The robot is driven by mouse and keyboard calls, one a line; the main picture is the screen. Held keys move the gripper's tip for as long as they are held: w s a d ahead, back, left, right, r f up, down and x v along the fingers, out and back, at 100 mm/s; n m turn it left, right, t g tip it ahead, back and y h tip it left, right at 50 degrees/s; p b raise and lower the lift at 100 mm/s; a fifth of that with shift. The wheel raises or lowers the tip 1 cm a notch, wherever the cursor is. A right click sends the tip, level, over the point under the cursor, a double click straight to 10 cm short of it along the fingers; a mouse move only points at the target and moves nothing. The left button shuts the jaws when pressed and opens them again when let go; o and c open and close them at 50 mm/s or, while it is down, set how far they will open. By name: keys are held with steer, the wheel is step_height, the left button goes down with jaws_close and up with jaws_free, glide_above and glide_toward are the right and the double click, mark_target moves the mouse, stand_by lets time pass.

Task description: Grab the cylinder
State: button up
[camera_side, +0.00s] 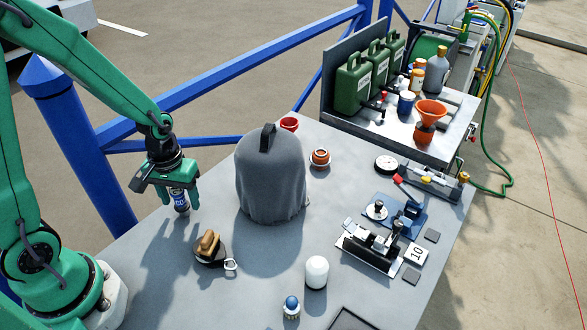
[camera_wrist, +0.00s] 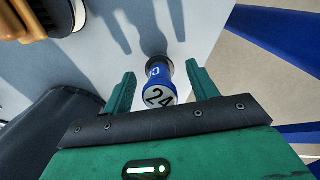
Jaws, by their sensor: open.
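A small blue cylinder with a pale end marked 24 stands on the grey table; it shows in the wrist view (camera_wrist: 160,82) between my fingers, and in the side view (camera_side: 181,203) just below my gripper (camera_side: 168,193). In the wrist view my gripper (camera_wrist: 160,72) is open, with one green finger on each side of the cylinder. A gap shows between the cylinder and each finger. A plain white rounded cylinder (camera_side: 316,272) stands apart near the table's front.
A tall grey covered object (camera_side: 268,180) stands right of my gripper. A wooden-handled tool (camera_side: 208,245) lies in front. Blue rails (camera_side: 220,75) run behind the table.

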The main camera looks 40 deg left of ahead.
steer(key=shift+f, duration=0.65)
steer(key=shift+c, duration=0.5)
steer(key=c, duration=1)
